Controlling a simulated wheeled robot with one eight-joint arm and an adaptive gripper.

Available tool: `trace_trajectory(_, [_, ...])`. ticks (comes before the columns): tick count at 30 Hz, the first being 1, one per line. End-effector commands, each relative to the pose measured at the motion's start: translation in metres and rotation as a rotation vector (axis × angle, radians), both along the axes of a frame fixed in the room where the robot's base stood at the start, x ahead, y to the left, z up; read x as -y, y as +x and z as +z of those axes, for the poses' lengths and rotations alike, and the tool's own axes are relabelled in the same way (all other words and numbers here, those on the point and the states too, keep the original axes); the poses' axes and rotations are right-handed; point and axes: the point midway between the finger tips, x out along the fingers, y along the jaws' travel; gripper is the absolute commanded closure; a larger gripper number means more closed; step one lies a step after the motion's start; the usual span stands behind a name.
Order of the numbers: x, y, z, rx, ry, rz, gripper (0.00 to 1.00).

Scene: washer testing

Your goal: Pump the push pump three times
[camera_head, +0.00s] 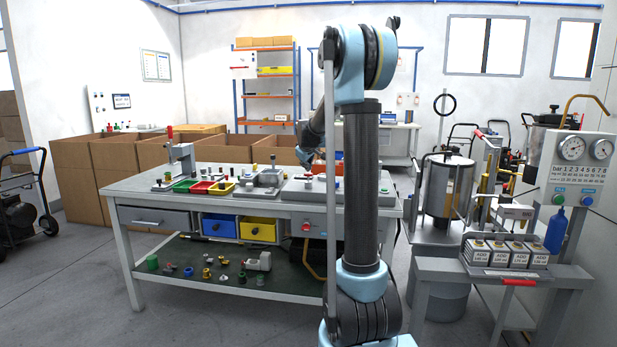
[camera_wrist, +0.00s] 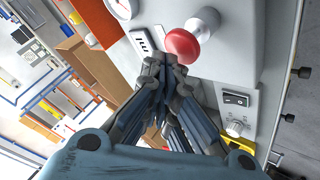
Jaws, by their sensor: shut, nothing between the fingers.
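In the wrist view, a red round knob (camera_wrist: 183,46) on a pale stem stands out from a light grey housing (camera_wrist: 222,62). It looks like a push knob, but I cannot tell for sure that it is the push pump. My gripper (camera_wrist: 164,66) is shut and empty, its fingertips close to the red knob in the picture. Whether they touch it is unclear. In the head view my gripper (camera_head: 304,158) is small and partly hidden behind my arm, low over the right part of the workbench (camera_head: 258,202).
The housing carries a black rocker switch (camera_wrist: 236,98) and a dial (camera_wrist: 236,128). On the bench stand a lever press (camera_head: 182,160) and small coloured bins (camera_head: 201,187). Cardboard boxes (camera_head: 75,170) stand behind. A steel tank (camera_head: 446,185) and gauge panel (camera_head: 585,165) are at right.

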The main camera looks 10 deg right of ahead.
Motion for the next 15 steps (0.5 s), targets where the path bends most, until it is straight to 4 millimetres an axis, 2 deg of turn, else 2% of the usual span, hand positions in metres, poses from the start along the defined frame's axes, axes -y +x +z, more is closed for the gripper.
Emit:
trace_trajectory(5, [0.0,0.0,0.002,0.0,0.0,0.0,1.0])
trace_trajectory(15, [0.0,0.0,0.029,0.0,0.0,0.0,1.0])
